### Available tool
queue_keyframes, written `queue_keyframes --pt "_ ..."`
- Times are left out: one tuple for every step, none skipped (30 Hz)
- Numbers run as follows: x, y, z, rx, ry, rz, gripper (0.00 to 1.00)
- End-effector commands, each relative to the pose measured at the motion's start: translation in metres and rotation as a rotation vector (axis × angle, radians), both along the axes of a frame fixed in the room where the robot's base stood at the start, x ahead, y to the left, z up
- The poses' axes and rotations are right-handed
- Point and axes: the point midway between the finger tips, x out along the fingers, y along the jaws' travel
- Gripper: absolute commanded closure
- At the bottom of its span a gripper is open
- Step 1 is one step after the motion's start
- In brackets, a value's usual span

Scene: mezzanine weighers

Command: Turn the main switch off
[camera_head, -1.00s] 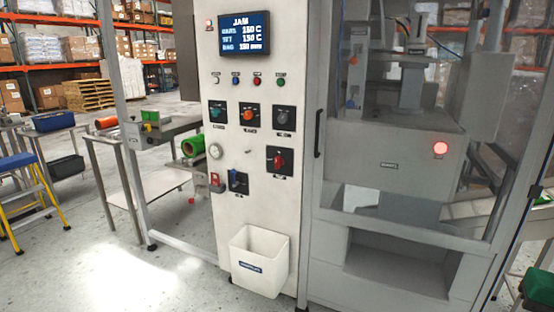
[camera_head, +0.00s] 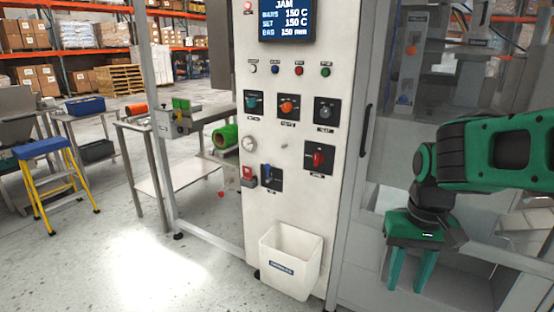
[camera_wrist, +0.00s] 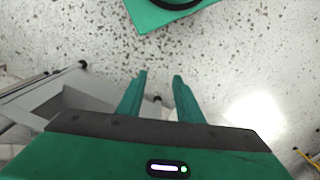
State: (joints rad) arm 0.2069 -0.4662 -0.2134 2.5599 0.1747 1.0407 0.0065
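The white control panel (camera_head: 262,215) stands in the middle of the head view. A red rotary handle on a black plate (camera_head: 318,158), which looks like the main switch, sits on its right side; its label and exact setting are too small to read. In the wrist view the fingers (camera_wrist: 160,77) are spread and empty above the floor.
A white bin (camera_head: 290,268) is fixed low on the panel. Three knobs (camera_head: 288,107) and a screen reading JAM (camera_head: 287,20) are above the switches. A glazed machine frame (camera_head: 362,185) is at right. A yellow-legged step stool (camera_head: 52,180) stands left on open floor.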

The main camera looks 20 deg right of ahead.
Motion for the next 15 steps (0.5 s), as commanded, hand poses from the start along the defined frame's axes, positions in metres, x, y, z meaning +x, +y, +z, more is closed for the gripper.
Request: queue_keyframes --pt "-0.0002 -0.0001 0.0 0.0 0.0 -0.001 0.67" --pt "-0.0002 -0.0002 0.0 0.0 0.0 -0.001 0.67" --pt "-0.0002 -0.0002 0.0 0.0 0.0 -0.001 0.67" --pt "-0.0002 -0.0002 0.0001 0.0 0.0 -0.002 0.67" --pt "-0.0002 -0.0002 0.0 0.0 0.0 -0.001 0.67" --pt "-0.0002 -0.0002 0.0 0.0 0.0 -0.001 0.67" --pt "-0.0002 -0.0002 0.0 0.0 0.0 -0.001 0.67" --pt "-0.0002 -0.0002 0.0 0.0 0.0 -0.001 0.67" --pt "-0.0002 -0.0002 0.0 0.0 0.0 -0.001 0.67" --pt "-0.0002 -0.0002 0.0 0.0 0.0 -0.001 0.67" --pt "-0.0002 -0.0002 0.0 0.0 0.0 -0.001 0.67" --pt "-0.0002 -0.0003 0.0 0.0 0.0 -0.001 0.67" --pt "0.0002 -0.0005 0.0 -0.001 -0.001 -0.002 0.67" --pt "-0.0076 -0.0008 0.0035 -0.002 -0.009 -0.003 0.67" --pt "-0.0087 -0.0026 0.0049 -0.007 -0.015 -0.01 0.67"
